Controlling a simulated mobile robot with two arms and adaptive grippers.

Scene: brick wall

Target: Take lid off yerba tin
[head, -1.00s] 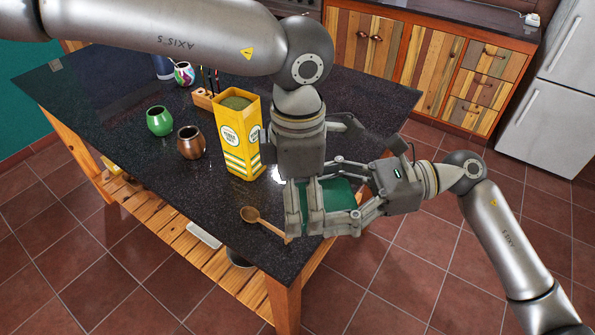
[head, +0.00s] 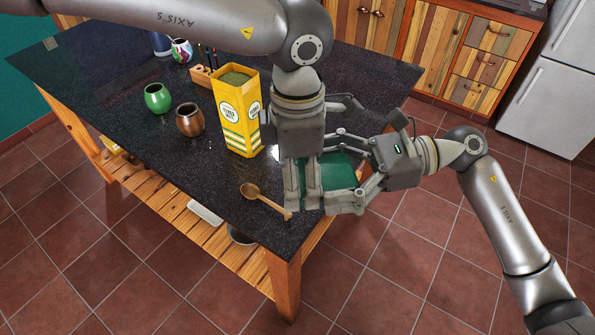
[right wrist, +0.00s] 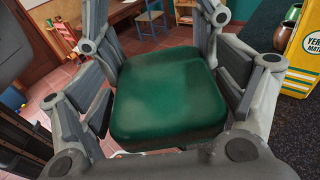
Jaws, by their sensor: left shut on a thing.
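The yerba tin (head: 240,122) is yellow with white labels and stands upright on the dark table. Its top is open and shows green yerba (head: 237,76). It also shows at the right edge of the right wrist view (right wrist: 306,60). The green lid (head: 338,172) is off the tin, to its right near the table edge. My left gripper (head: 305,200) points down and is shut on the lid's left side. My right gripper (head: 345,165) reaches in from the right, its fingers on either side of the lid (right wrist: 165,95). Whether they press on it is unclear.
A wooden spoon (head: 265,201) lies near the front corner of the table (head: 150,130). A brown gourd (head: 190,120), a green cup (head: 157,98) and a painted cup (head: 182,50) stand left of the tin. A wooden holder (head: 202,75) is behind it.

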